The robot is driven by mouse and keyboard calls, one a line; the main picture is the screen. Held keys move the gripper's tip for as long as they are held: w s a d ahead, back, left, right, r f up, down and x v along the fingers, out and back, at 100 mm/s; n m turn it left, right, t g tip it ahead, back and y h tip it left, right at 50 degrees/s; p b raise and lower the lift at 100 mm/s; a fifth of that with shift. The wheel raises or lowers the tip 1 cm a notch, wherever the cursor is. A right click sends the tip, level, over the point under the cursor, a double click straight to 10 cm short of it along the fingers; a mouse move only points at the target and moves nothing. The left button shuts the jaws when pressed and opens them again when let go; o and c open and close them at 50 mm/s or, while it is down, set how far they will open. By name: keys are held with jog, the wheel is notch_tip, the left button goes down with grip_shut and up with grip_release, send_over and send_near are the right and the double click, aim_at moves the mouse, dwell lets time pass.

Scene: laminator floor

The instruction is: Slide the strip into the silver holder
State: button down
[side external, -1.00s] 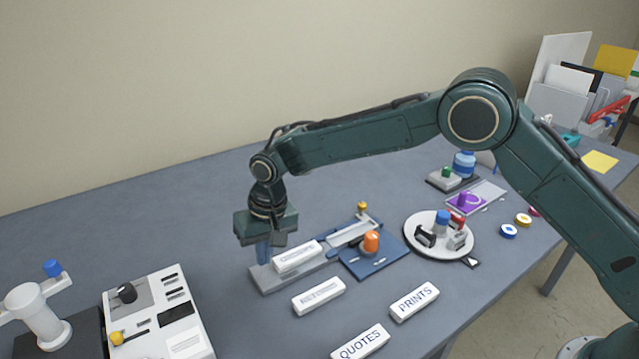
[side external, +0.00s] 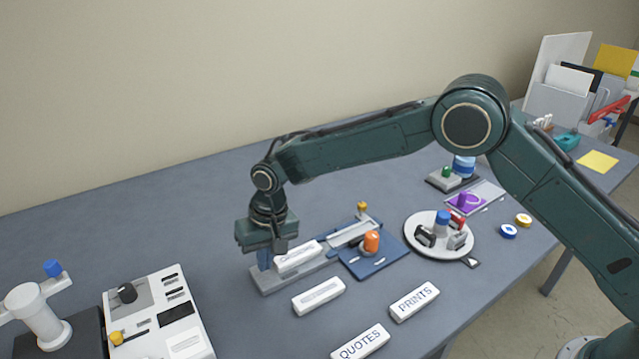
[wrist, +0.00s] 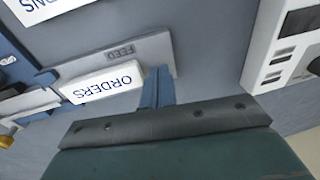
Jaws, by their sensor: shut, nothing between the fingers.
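The strip, a white block lettered ORDERS (wrist: 102,83), lies on the grey feed base (wrist: 150,47). It also shows in the side view (side external: 298,258). The silver holder (side external: 352,233) is a channel on a blue board, in line with the strip beyond its right end. My gripper (side external: 264,262) points down at the strip's left end, low over the base. Its blue fingers (wrist: 153,84) are shut with nothing between them. In the wrist view they stand right at the strip's end, touching or nearly so; I cannot tell which.
An orange knob (side external: 371,240) stands on the blue board beside the holder. White blocks (side external: 318,297), PRINTS (side external: 415,301) and QUOTES (side external: 360,342) lie in front. A white control box (side external: 160,315) is at left, a round white tray (side external: 413,247) at right. The table behind is clear.

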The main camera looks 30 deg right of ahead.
aim_at(298, 253)
jog(key=shift+f, duration=0.75)
jog(key=shift+r, duration=0.75)
dwell(0.8)
jog(key=shift+d, duration=0.15)
jog(key=shift+d, duration=1.1)
jog(key=shift+d, duration=0.4)
jog(key=shift+d, duration=0.75)
jog(key=shift+d, duration=0.4)
dwell(0.3)
jog(key=shift+d, duration=0.75)
jog(key=shift+d, duration=0.4)
